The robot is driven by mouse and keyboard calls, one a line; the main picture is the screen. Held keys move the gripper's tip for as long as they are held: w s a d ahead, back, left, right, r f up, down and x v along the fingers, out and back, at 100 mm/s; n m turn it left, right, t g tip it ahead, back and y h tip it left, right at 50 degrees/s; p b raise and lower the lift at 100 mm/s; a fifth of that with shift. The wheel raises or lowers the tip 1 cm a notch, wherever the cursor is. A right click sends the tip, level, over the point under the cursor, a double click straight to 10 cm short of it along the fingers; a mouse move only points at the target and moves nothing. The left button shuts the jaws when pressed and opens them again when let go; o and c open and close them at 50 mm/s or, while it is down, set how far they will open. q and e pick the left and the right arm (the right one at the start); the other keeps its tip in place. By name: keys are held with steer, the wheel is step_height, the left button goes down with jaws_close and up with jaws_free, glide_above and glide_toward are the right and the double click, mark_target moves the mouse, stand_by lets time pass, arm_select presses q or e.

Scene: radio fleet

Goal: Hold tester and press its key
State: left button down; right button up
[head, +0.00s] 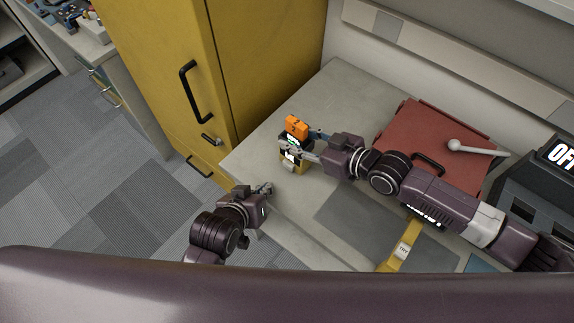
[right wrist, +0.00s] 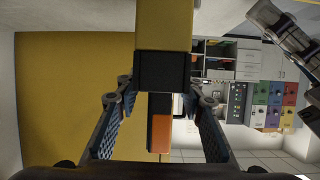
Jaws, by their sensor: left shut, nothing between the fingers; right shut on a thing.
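The tester (head: 297,124) is a small upright device with an orange top, a dark face with a lit display and a yellow lower body. My right gripper (head: 298,151) is shut on it from the right, near the left part of the worktop. In the right wrist view the tester (right wrist: 165,70) shows yellow, black and orange parts between the two fingers. I cannot tell whether it touches the worktop. Its key is too small to make out. My left gripper (head: 266,188) is shut and empty, below and left of the tester and apart from it.
A red case (head: 430,130) with a dark handle lies on the worktop (head: 345,95), with a pale ball-ended rod (head: 480,149) over it. A dark unit with an OFF display (head: 560,150) stands at far right. A yellow cabinet (head: 270,60) stands behind left. A yellow tool (head: 402,252) lies in front.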

stand_by(0.4)
steer(key=o, duration=1.3)
steer(key=shift+o, duration=0.2)
